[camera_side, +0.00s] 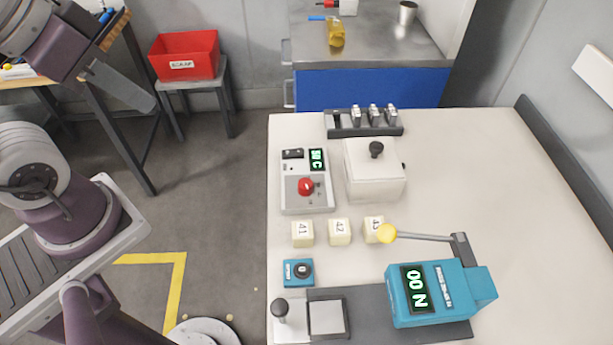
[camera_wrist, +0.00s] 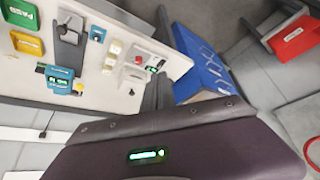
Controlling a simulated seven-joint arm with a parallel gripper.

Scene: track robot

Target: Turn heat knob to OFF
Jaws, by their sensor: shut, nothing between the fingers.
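A red knob (camera_side: 306,186), likely the heat knob, sits on a light grey control box (camera_side: 292,204) on the white table. The box has a small green-lit display (camera_side: 317,159) showing a C. The knob's setting is too small to read. In the wrist view the red knob (camera_wrist: 138,59) is small and distant. My gripper (camera_side: 146,100) is at the upper left of the side view, shut and empty, high over the floor and well away from the knob.
A white lidded box (camera_side: 374,185) stands right of the control box, with a grey rack (camera_side: 366,131) behind. Several numbered cream blocks (camera_side: 340,232) lie in front. A teal device (camera_side: 440,292) with a yellow-tipped lever stands nearer. A red scrap bin (camera_side: 185,57) sits on a stool.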

